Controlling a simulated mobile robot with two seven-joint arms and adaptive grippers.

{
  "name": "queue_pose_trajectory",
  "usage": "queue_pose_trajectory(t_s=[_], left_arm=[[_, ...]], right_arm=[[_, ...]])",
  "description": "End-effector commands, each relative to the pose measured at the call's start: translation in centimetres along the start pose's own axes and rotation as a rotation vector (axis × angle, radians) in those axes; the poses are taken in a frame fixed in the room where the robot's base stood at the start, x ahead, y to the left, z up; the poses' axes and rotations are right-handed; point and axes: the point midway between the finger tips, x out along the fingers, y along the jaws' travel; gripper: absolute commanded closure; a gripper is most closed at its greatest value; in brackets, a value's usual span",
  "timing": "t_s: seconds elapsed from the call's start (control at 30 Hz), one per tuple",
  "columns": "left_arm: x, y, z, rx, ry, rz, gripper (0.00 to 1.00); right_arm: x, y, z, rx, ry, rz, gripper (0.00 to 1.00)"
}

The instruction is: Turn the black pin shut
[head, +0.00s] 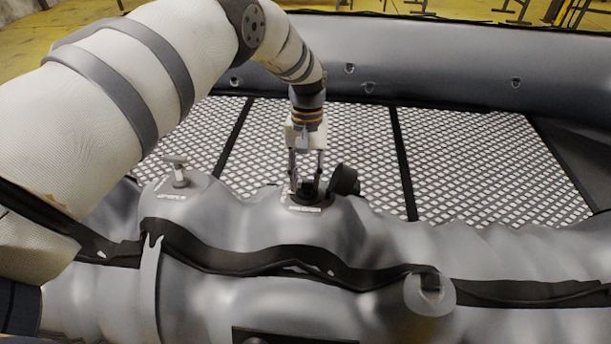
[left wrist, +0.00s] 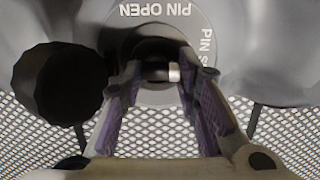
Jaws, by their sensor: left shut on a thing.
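The black pin (left wrist: 155,73) sits in the middle of a round grey valve plate (left wrist: 158,98) on the boat's tube. The plate carries the words "PIN OPEN", upside down at the top, and "PIN S..." at the right, partly cut off. In the head view the black valve (head: 305,198) is at the middle of the near tube. My left gripper (head: 306,185) points down at it; its fingers stand on both sides of the pin and are shut on it. In the left wrist view my left gripper (left wrist: 158,78) shows purple finger pads. My right gripper is out of view.
A black ribbed cap (head: 344,180) lies beside the valve, also in the left wrist view (left wrist: 60,83). A pale T-shaped handle (head: 178,170) stands on the tube to the left. A black strap (head: 250,258) runs along the near tube. The patterned floor (head: 365,150) behind is clear.

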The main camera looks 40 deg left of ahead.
Motion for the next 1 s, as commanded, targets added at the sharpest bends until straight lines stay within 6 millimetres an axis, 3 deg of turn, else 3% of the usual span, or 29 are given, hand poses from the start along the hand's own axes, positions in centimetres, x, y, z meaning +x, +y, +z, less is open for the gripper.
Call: queue_pose_trajectory(t_s=[0.47, 0.5, 0.57, 0.87, 1.0], left_arm=[[0.0, 0.0, 0.0, 0.013, -0.001, -0.001, 0.99], [0.0, 0.0, 0.0, 0.013, -0.001, -0.001, 0.62], [0.0, 0.0, 0.0, 0.012, -0.001, -0.001, 0.51], [-0.2, 0.0, 0.0, 0.011, 0.000, 0.000, 0.51], [-2.6, 0.1, -0.1, 0.011, 0.004, 0.001, 0.51]], right_arm=[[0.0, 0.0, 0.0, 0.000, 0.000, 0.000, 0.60], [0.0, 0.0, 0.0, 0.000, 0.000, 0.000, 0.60], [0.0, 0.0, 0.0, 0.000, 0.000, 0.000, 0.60], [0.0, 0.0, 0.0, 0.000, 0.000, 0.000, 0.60], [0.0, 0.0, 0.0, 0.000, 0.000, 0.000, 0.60]])
